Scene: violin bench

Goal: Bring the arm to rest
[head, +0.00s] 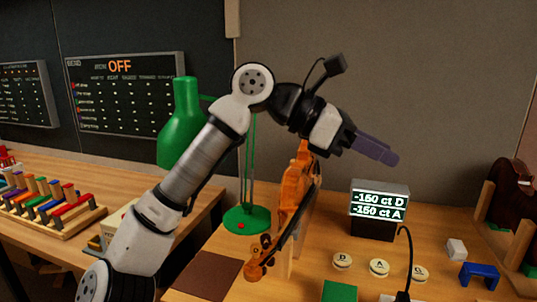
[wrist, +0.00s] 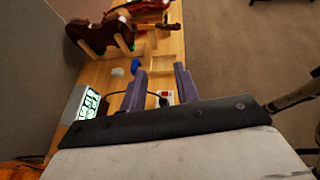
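My arm rises from the lower left of the head view, bends at the top and reaches right over the bench. My gripper (head: 388,156) is up in the air with its purple-grey fingers pointing right and slightly down. In the wrist view my gripper (wrist: 160,74) has its two fingers clearly apart, with nothing held between them. A violin (head: 297,190) stands on its side on the bench (head: 315,272), below and left of the gripper.
A green lamp (head: 182,125) stands behind my arm. A display (head: 379,204) reads "-150 ct D" and "-150 ct A". Round buttons (head: 379,267), a blue block (head: 479,274) and a dark instrument (head: 510,190) stand on the right. A rack of coloured bars (head: 55,205) is at left.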

